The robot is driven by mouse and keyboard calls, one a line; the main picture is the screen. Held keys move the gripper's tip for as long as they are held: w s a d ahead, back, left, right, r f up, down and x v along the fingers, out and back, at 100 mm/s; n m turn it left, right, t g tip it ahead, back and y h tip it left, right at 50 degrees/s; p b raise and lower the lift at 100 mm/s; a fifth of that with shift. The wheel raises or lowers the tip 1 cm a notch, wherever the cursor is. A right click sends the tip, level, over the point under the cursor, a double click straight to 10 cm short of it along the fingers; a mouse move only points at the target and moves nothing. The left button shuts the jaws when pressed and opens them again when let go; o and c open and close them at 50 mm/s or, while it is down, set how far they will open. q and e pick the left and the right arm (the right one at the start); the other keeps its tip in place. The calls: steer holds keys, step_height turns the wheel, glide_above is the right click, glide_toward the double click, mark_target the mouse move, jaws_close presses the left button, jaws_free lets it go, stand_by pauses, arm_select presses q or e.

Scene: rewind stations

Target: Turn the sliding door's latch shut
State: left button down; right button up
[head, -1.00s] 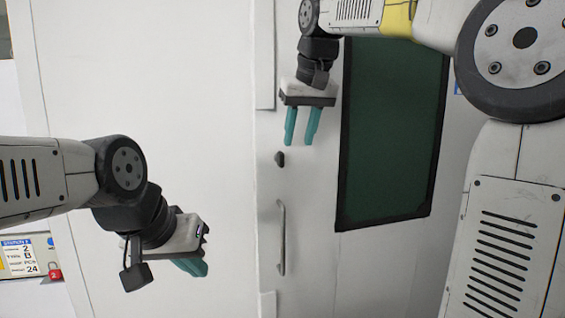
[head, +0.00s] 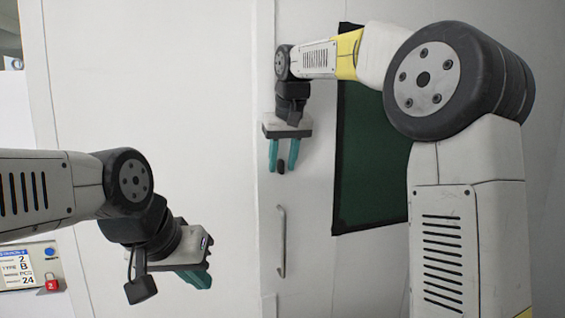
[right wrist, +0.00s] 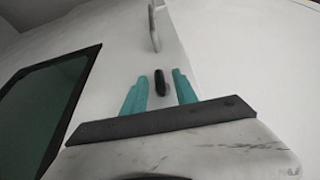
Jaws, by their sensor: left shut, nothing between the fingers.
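The latch (head: 281,167) is a small dark knob on the white sliding door (head: 310,180), above the door's handle (head: 281,240). My right gripper (head: 283,171) is open, with its teal fingers pointing down on either side of the latch in the head view. In the right wrist view the latch (right wrist: 161,83) stands upright between the two open fingertips (right wrist: 158,84), with a gap visible on each side. I cannot tell how deep the fingers reach around it. My left gripper (head: 196,279) is shut and empty, low in front of the white wall.
A dark green window (head: 372,165) with a black frame is in the door to the right, partly hidden by my right arm. The white wall panel (head: 150,100) is bare.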

jaws_close()
steer(key=shift+a, duration=0.1)
stand_by(0.3)
steer(key=h, duration=0.1)
steer(key=t+h, duration=0.1)
steer(key=shift+s+a+n+h, duration=0.1)
steer(key=shift+a+n+h, duration=0.2)
steer(key=shift+h, duration=0.1)
steer(key=h, duration=0.1)
steer(key=t+h, duration=0.1)
steer(key=h, duration=0.1)
steer(key=shift+a+f+n, duration=0.15)
steer(key=shift+a+n, duration=0.05)
steer(key=shift+n, duration=0.2)
steer(key=t+h, duration=0.1)
steer(key=n+h, duration=0.1)
steer(key=h, duration=0.1)
steer(key=t+h, duration=0.1)
steer(key=shift+s+a+f+t+h, duration=0.15)
steer(key=shift+a+f+t+h, duration=0.1)
steer(key=shift+f+t+h, duration=0.1)
steer(key=n+t+h, duration=0.1)
steer(key=h, duration=0.1)
steer(key=n+t+h, duration=0.1)
steer(key=h, duration=0.1)
steer(key=shift+f+t, duration=0.35)
steer(key=shift+h, duration=0.35)
